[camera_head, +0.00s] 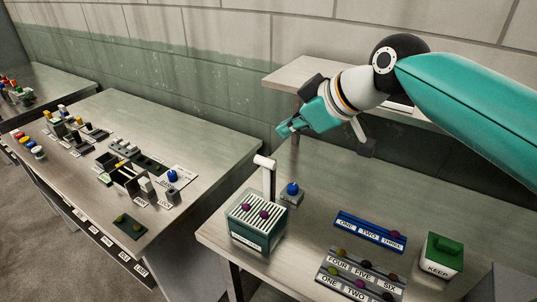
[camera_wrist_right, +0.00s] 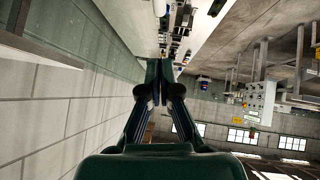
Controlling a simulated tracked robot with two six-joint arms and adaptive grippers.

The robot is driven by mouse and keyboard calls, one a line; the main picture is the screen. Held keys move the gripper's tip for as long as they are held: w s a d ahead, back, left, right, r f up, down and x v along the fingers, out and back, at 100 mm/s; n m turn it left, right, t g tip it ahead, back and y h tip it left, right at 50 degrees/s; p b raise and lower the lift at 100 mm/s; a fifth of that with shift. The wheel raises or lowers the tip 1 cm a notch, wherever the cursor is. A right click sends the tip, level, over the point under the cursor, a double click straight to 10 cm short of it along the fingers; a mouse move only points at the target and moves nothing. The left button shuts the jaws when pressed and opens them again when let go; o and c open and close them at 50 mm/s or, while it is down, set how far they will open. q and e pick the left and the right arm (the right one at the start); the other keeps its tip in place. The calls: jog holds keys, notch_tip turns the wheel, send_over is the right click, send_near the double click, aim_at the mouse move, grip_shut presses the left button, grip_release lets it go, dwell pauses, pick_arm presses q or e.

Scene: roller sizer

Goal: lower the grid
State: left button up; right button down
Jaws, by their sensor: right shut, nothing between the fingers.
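A green box with a white slatted grid (camera_head: 262,211) on its top stands near the left edge of the near table. Two dark purple round pieces lie on the grid. A grey post (camera_head: 270,181) with a white handle (camera_head: 264,160) at its top rises at the box's back right. My right gripper (camera_head: 284,130) is shut and empty, in the air above and behind the handle, apart from it. Its closed fingers (camera_wrist_right: 167,72) also show in the right wrist view. My left gripper is not in view.
A blue-topped grey block (camera_head: 291,192) stands right of the post. A blue tray (camera_head: 369,232), a grey numbered tray (camera_head: 360,272) and a green-lidded KEEP box (camera_head: 441,257) stand farther right. A second table (camera_head: 222,157) with many small items is at left. A wall runs behind.

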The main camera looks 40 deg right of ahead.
aim_at(261, 157)
jog(key=x, duration=0.6)
jog(key=s+d+f+x, duration=0.1)
jog(key=x, duration=0.2)
jog(key=shift+w+a+f+p, duration=0.1)
jog(key=shift+w+f+p, duration=0.1)
jog(key=shift+p, duration=0.2)
jog(key=shift+f, duration=0.85)
